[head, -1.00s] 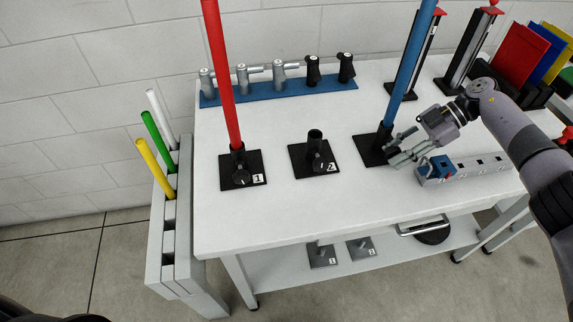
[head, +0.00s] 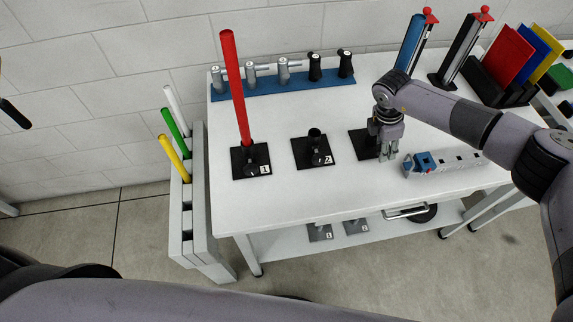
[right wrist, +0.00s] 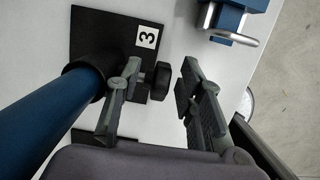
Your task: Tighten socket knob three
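Socket three is a black holder on a square black plate marked 3 (right wrist: 110,32); in the head view its plate (head: 359,146) is partly hidden by my right arm. A blue rod (right wrist: 45,115) stands in it; its upper part shows in the head view (head: 410,42). The black knob (right wrist: 161,81) is on the holder's side. My right gripper (right wrist: 160,92) points down over the knob, with its fingers apart on either side of it. The left finger is closer to the knob; contact is unclear. It also shows in the head view (head: 388,155). My left gripper is not seen.
Socket one (head: 250,160) holds a red rod (head: 234,85); socket two (head: 311,150) is empty. A grey block with a blue clamp (head: 424,162) lies close right of my gripper. A blue tool rack (head: 265,88) is behind. The front left of the table is clear.

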